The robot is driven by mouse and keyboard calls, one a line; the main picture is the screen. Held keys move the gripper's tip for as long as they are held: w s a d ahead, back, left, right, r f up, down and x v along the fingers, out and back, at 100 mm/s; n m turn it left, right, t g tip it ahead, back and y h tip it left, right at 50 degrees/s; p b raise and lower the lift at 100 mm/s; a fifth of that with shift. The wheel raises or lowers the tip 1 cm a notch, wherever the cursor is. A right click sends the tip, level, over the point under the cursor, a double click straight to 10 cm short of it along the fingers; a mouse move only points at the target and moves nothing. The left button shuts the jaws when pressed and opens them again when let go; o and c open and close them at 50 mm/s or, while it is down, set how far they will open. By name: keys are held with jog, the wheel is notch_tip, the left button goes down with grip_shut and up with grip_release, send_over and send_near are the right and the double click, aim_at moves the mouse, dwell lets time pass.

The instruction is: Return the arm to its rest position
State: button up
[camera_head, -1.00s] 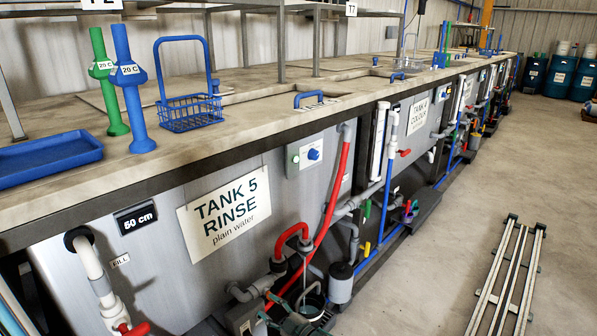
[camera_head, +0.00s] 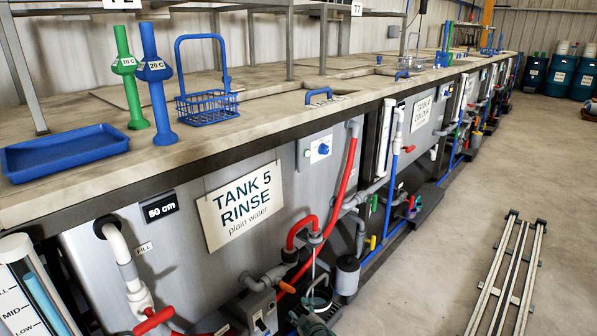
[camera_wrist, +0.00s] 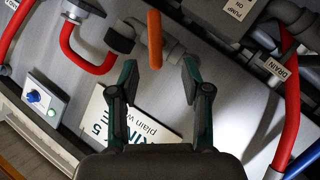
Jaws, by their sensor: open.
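My gripper (camera_wrist: 160,76) is open in the wrist view, its two dark and teal fingers apart. Nothing is held between them. An orange lever handle (camera_wrist: 155,40) shows beyond the gap between the fingertips; the distance to it is hard to judge. The tank 5 sign (camera_wrist: 150,122) shows partly behind the fingers.
The tank front carries red hose (camera_head: 341,190), a white fill pipe (camera_head: 122,255) and a level gauge (camera_head: 35,285). On the bench stand a blue tray (camera_head: 62,153), blue and green 20 C tools and a wire basket (camera_head: 206,108). Floor rails (camera_head: 508,275) lie right; floor between is clear.

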jog(key=s+d+f+m+g+h+b, duration=0.2)
jog(key=s+d+f+m+g+h, duration=0.65)
jog(key=s+d+f, duration=0.95)
jog(key=s+a+f+m+g+y+b, duration=0.1)
jog(key=s+f+g+b, duration=0.15)
jog(key=s+g, duration=0.7)
jog(key=s+f+m+g+y+b, duration=0.1)
jog(key=s+f+g+b, duration=0.2)
jog(key=s, duration=1.1)
jog(key=s+a+f+m+g+y+b, duration=0.1)
jog(key=s+g+b, duration=0.2)
jog(key=s+g, duration=0.65)
jog(key=w+r+t+p, duration=0.2)
jog(key=r+t+p, duration=0.3)
jog(key=p, duration=0.9)
jog(key=w+r+t+p, duration=0.3)
jog(key=r+t+p, duration=0.2)
jog(key=r+p, duration=0.6)
jog(key=p, duration=0.4)
jog(key=shift+w+d, duration=0.2)
jog(key=shift+w, duration=0.15)
